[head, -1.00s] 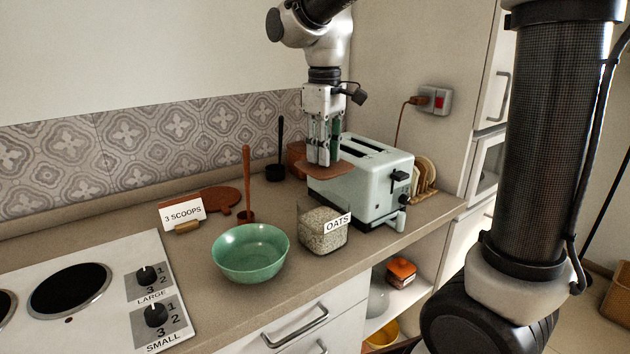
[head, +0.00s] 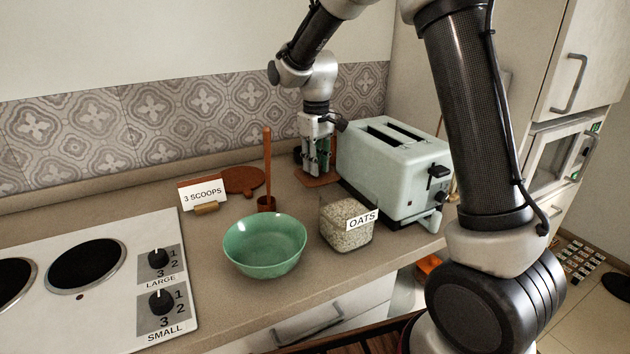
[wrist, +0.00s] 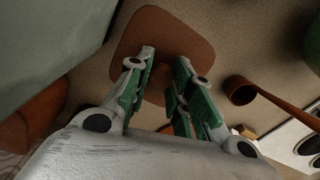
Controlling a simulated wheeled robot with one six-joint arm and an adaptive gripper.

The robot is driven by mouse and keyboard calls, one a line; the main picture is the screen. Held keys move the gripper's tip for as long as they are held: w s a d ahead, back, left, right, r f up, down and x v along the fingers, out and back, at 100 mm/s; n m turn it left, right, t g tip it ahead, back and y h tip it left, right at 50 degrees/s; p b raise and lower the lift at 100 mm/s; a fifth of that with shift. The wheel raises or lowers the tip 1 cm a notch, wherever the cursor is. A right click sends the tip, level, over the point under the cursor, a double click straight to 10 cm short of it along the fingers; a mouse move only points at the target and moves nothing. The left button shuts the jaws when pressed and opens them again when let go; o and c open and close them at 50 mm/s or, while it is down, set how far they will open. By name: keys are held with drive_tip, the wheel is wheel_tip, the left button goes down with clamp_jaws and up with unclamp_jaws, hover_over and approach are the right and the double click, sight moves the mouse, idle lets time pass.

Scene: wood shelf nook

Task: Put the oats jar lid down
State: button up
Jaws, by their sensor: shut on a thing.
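The brown, flat oats jar lid (head: 328,181) is level at or just above the counter, left of the toaster and behind the oats jar. I cannot tell if it touches the counter. My gripper (head: 317,172) points down and is shut on the lid's knob, which the fingers partly hide. In the wrist view the lid (wrist: 140,35) spreads beyond the fingertips of my gripper (wrist: 164,68). The square glass oats jar (head: 343,236) stands open, with oats inside and an OATS label.
The pale green toaster (head: 395,170) stands close on the right. A green bowl (head: 265,245) and a brown scoop cup with a tall handle (head: 267,180) are to the left. A "3 SCOOPS" card (head: 202,196) and a hob (head: 90,285) lie farther left.

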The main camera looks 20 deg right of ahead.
sight(316, 179)
drive_tip(key=shift+f, duration=2.3)
drive_tip(key=shift+f, duration=0.2)
drive_tip(key=o, duration=0.9)
wheel_tip(316, 179, up, 12)
drive_tip(key=shift+r, duration=0.2)
